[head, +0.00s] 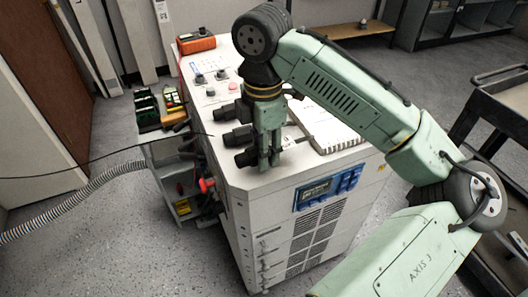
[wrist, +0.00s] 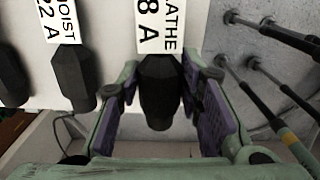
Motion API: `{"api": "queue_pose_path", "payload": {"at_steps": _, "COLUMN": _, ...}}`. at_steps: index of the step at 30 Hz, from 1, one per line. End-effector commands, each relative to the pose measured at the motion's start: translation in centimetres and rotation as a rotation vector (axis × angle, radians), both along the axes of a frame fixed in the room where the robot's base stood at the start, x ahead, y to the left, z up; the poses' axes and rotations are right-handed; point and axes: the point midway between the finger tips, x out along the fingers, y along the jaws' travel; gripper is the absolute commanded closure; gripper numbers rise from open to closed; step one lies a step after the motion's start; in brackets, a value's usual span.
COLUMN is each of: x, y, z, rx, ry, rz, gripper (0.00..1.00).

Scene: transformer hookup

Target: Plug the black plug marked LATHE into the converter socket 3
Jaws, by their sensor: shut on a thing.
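The black plug marked LATHE (wrist: 160,95), its label (wrist: 158,30) partly cut off and reading "8 A", is between my gripper's purple-padded fingers in the wrist view. My gripper (wrist: 163,78) is shut on it. In the head view my gripper (head: 269,157) points down at the front left of the white cabinet's top (head: 262,183). A second black plug (wrist: 75,75), with a label reading "OIST 22 A", is just left of the held one. Several black plugs (head: 238,137) stick out at the cabinet's left edge. I cannot make out socket 3.
An orange-and-black box (head: 196,43) is at the cabinet's back corner. A small cart (head: 180,150) with tools stands left, beside a grey corrugated hose (head: 90,190). A dark shelf cart (head: 500,105) is at the right.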

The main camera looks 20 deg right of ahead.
Motion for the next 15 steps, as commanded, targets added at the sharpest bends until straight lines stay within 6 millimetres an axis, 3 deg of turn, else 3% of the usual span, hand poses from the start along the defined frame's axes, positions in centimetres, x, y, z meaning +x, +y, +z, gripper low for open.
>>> {"api": "queue_pose_path", "payload": {"at_steps": 3, "x": 0.0, "y": 0.0, "z": 1.4, "rx": 0.001, "ry": -0.002, "rz": 0.000, "gripper": 0.92}}
{"api": "queue_pose_path", "payload": {"at_steps": 15, "x": 0.0, "y": 0.0, "z": 4.0, "rx": 0.000, "ry": -0.001, "rz": -0.001, "gripper": 0.92}}
